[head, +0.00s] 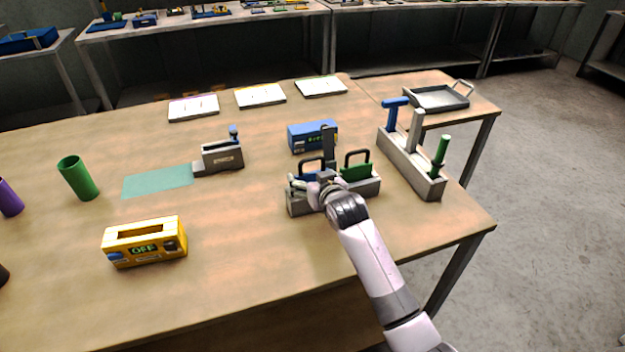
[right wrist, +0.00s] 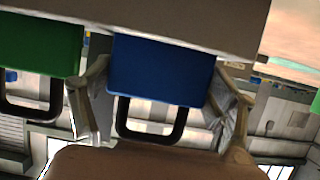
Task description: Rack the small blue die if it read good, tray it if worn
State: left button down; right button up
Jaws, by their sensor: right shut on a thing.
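The blue die (right wrist: 160,70), with a black loop handle, sits against a grey slotted block (head: 300,205). It also shows in the head view (head: 309,166), partly hidden by my right gripper (head: 312,188). In the right wrist view my right gripper (right wrist: 160,105) has a finger on either side of the blue die and is shut on it. A green die (head: 357,171) with a like handle stands in the same block, to the right. A grey metal tray (head: 432,98) lies at the far right. My left gripper is not in view.
A long grey stand (head: 428,180) with blue, grey and green handled tools is right of the block. A blue box with a display (head: 303,137) stands behind it. A yellow box reading OFF (head: 145,245), a grey press-like device (head: 218,158) and a green cup (head: 78,178) are left.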

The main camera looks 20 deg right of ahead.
jog(key=shift+f, duration=0.1)
jog(key=shift+f, duration=0.15)
jog(key=o, duration=1.6)
jog(key=shift+c, duration=0.2)
jog(key=v, duration=1.2)
jog(key=shift+b, duration=0.3)
